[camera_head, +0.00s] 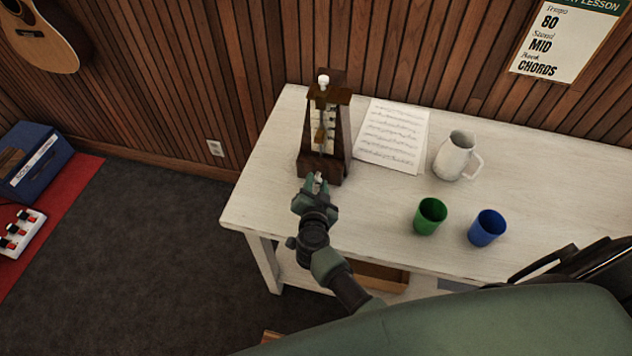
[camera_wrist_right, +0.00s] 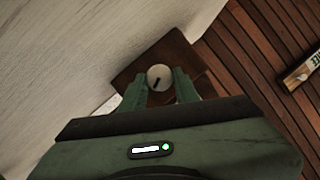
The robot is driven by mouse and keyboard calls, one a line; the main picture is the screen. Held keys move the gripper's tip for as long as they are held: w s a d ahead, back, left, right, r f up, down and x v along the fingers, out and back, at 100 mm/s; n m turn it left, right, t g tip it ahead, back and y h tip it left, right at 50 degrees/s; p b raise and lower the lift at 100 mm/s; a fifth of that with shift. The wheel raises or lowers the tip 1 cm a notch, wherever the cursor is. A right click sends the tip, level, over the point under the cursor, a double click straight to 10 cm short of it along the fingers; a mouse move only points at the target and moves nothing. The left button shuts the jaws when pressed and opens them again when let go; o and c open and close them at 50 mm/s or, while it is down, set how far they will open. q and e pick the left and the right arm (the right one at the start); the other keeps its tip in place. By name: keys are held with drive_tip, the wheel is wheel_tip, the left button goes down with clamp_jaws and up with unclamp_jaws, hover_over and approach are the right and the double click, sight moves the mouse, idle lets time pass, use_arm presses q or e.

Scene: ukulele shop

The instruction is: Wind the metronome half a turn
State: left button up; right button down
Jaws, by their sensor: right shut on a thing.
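The metronome (camera_head: 336,168) is a dark brown wooden pyramid standing upright at the left end of the white table, with a pale scale strip and a pendulum on its front. My right gripper (camera_head: 315,182) is at the lower front of the metronome. In the right wrist view the gripper (camera_wrist_right: 160,88) has its green fingers on both sides of a round pale winding knob (camera_wrist_right: 159,76) with a dark slot mark, shut on it. The dark metronome body (camera_wrist_right: 187,62) shows behind the knob. My left gripper is not in view.
On the white table (camera_head: 272,205), sheet music (camera_head: 392,135) lies right of the metronome. A white pitcher (camera_head: 454,157), a green cup (camera_head: 430,216) and a blue cup (camera_head: 487,228) stand further right. A poster (camera_head: 566,40) hangs on the wall.

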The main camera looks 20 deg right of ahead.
drive_tip(key=shift+m, duration=0.3)
idle(0.4)
drive_tip(key=c, duration=1.1)
unclamp_jaws()
drive_tip(key=shift+v, duration=3.85)
drive_tip(key=shift+d+f, duration=0.1)
drive_tip(key=shift+d, duration=0.05)
